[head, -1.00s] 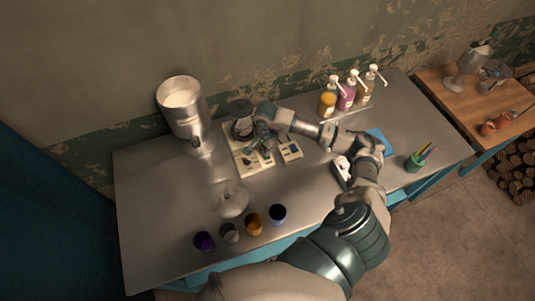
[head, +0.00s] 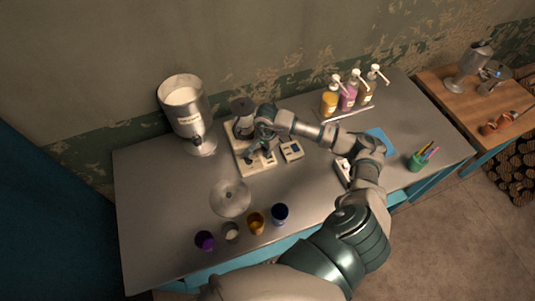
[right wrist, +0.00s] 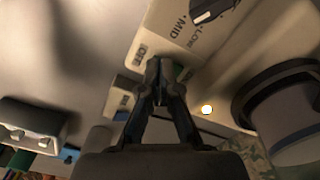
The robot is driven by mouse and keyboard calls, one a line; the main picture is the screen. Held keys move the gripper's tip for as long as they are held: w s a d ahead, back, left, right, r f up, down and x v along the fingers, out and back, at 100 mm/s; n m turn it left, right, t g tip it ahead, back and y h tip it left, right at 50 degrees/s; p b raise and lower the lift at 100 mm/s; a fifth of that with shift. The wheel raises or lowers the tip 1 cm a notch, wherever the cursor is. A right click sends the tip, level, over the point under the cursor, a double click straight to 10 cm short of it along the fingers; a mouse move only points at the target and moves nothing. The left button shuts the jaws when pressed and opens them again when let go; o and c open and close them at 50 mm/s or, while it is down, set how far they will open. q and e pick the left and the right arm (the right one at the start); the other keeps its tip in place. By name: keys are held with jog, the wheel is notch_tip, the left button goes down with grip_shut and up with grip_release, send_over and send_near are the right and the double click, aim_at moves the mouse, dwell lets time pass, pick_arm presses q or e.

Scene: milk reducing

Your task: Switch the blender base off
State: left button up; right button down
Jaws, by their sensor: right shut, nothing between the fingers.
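The cream blender base (head: 241,160) lies on the metal table near the wall, with a dark round part (head: 242,106) at its far end. My right gripper (head: 256,158) is over the base. In the right wrist view the shut, empty gripper (right wrist: 160,75) has its fingertips at the control panel of the base (right wrist: 168,47). A dark knob (right wrist: 213,10) with MID and LOW labels is above them. Small labels flank the fingertips and a bit of green shows behind them. The fingers hide most of the switch; I cannot tell its position or contact. My left gripper is out of view.
A metal dispenser (head: 185,110) stands left of the base, and a small cream device (head: 291,151) lies right of it. Several cups, including a blue one (head: 280,214), stand at the front edge. Pump bottles (head: 348,95) stand at the back right.

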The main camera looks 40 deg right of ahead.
jog(key=shift+a, duration=0.15)
jog(key=shift+f, duration=0.15)
jog(key=shift+d+f, duration=0.3)
jog(key=shift+d, duration=0.35)
jog(key=shift+d+r, duration=0.15)
jog(key=shift+d, duration=0.2)
jog(key=shift+r, duration=0.25)
jog(key=r+p, duration=0.1)
jog(key=a+r, duration=0.1)
jog(key=r, duration=0.1)
jog(key=shift+a+r+p, duration=0.2)
jog(key=shift+r+p, duration=0.05)
jog(key=shift+p, duration=0.15)
jog(key=shift+r+p, duration=0.35)
jog(key=shift+r, duration=0.35)
jog(key=shift+d+r+p, duration=0.25)
jog(key=shift+r+p, duration=0.1)
jog(key=shift+r, duration=0.25)
jog(key=shift+d, duration=0.25)
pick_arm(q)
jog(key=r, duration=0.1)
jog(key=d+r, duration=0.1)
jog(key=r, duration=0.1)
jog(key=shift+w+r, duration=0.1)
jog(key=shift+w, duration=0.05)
pick_arm(e)
jog(key=shift+a, duration=0.15)
